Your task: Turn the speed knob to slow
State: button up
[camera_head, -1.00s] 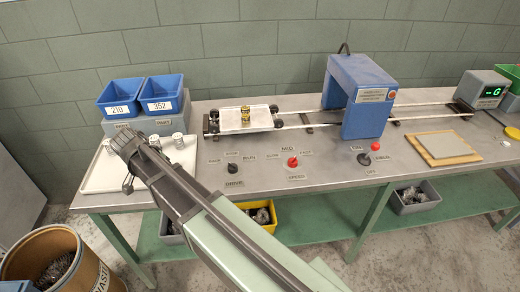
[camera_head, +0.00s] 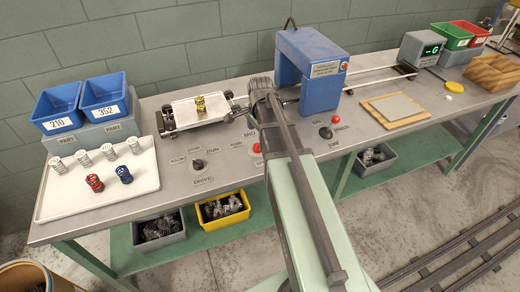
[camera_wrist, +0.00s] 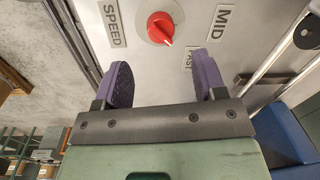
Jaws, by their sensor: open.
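The red round speed knob (camera_wrist: 160,28) sits on the grey panel, near the top of the wrist view. Its white pointer mark faces down and slightly right, toward the FAST label (camera_wrist: 188,58). The MID label (camera_wrist: 223,25) is to its right and the SPEED label (camera_wrist: 115,22) to its left; no SLOW label shows there. In the head view the knob (camera_head: 257,148) is partly hidden behind my arm. My gripper (camera_wrist: 162,62) is open and empty, its purple fingers spread apart, pointing toward the panel with the knob beyond the gap. I see no contact with the knob.
The black drive knob (camera_head: 198,164) is left of the speed knob. A red button (camera_head: 337,119) and a knob beside it are to the right, before the blue housing (camera_head: 309,72). A wheeled carriage (camera_head: 190,108) stands behind; a white tray (camera_head: 97,178) with springs is at left.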

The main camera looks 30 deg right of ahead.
aim_at(258, 144)
jog(key=f+b, duration=0.4)
jog(key=f, duration=0.1)
jog(key=f+b, duration=0.2)
jog(key=f, duration=0.1)
jog(key=shift+w, duration=0.25)
jog(key=shift+r, duration=0.15)
jog(key=c, duration=0.9)
jog(key=shift+c, duration=0.2)
